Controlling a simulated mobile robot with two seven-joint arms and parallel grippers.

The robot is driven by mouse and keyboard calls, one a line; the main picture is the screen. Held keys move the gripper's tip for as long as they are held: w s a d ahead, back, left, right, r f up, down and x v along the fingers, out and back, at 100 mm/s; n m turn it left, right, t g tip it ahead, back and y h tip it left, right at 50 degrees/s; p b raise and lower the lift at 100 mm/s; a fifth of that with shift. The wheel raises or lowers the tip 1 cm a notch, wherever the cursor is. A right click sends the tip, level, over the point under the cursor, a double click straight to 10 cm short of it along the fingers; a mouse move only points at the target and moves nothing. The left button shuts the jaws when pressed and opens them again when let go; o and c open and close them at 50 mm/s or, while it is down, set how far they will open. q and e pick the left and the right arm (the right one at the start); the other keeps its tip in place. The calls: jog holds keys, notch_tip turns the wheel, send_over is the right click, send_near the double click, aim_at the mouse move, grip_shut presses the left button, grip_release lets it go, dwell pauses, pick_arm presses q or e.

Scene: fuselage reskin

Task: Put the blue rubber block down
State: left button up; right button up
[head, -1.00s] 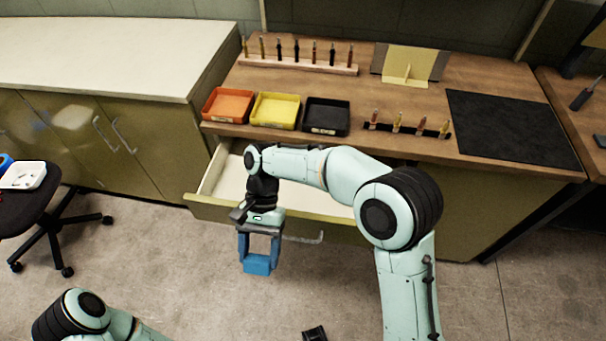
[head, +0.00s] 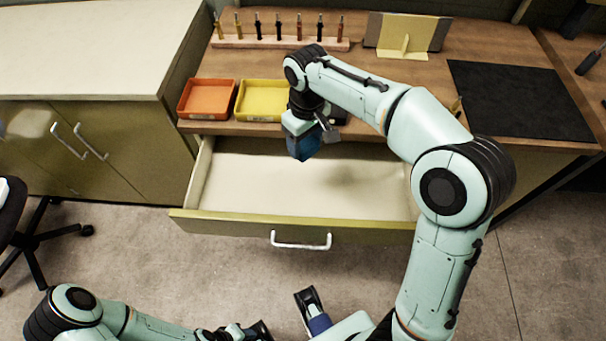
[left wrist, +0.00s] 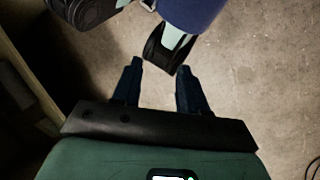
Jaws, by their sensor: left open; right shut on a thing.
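The blue rubber block (head: 303,149) is held in my right gripper (head: 302,143), in the head view. The gripper points down and is shut on the block, above the open drawer (head: 245,190) near the worktop's front edge. The dark blue fingers and the block are hard to tell apart. The drawer's pale floor looks bare. My left gripper (left wrist: 160,88) is open and empty in the left wrist view, with concrete floor behind its fingers.
An orange tray (head: 206,99) and a yellow tray (head: 261,100) stand on the wooden worktop (head: 400,68); a black tray is mostly hidden behind my right gripper. A tool rack (head: 280,42) stands behind. A black mat (head: 520,98) lies right. The drawer handle (head: 301,241) juts forward.

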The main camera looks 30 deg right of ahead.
notch_tip(320, 180, down, 18)
jog(key=b, duration=0.3)
jog(key=shift+s+f, duration=0.1)
jog(key=shift+f, duration=0.05)
jog(key=o, duration=0.9)
jog(key=shift+a, duration=0.1)
jog(key=shift+o, duration=0.2)
notch_tip(320, 180, up, 12)
jog(key=p, duration=0.2)
